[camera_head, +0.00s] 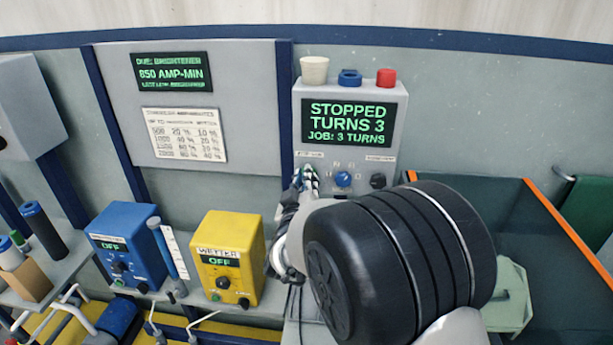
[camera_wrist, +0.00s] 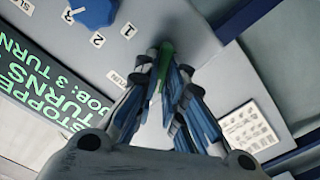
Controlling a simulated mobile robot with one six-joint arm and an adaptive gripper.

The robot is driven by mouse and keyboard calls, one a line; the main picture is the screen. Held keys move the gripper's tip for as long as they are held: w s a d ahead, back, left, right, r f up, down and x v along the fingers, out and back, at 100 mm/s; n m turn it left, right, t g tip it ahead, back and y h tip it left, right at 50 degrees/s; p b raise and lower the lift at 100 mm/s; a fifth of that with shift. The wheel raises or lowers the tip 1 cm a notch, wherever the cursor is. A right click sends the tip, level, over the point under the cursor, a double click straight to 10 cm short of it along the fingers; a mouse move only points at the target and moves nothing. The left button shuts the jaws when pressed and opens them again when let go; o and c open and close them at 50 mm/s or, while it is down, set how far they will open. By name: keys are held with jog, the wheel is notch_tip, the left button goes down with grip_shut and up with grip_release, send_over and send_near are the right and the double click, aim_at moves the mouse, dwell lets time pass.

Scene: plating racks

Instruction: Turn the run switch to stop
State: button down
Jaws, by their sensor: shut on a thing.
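The grey control box (camera_head: 397,130) hangs on the wall panel. Its display (camera_head: 350,122) reads STOPPED, TURNS 3, JOB: 3 TURNS; part of it also shows in the wrist view (camera_wrist: 40,95). The run switch, a small green part (camera_wrist: 166,52), sits on the box's front beside a partly covered label. My gripper (camera_wrist: 167,75) is shut on it, with fingertips against the box face. In the head view my gripper (camera_head: 308,180) is at the box's lower left and covers the switch there. The switch's exact pointing is hidden by the fingers.
A blue knob (camera_head: 343,179) with numbers around it and a black knob (camera_head: 378,180) lie right of the switch. A white cup, a blue part and a red part stand on top of the box. A yellow WETTER unit (camera_head: 228,262) and a blue unit (camera_head: 127,245), both reading OFF, stand left.

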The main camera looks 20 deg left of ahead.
jog(key=shift+n, duration=0.4)
jog(key=c, duration=1.7)
grip_release()
jog(key=v, duration=1.2)
jog(key=shift+f, duration=0.1)
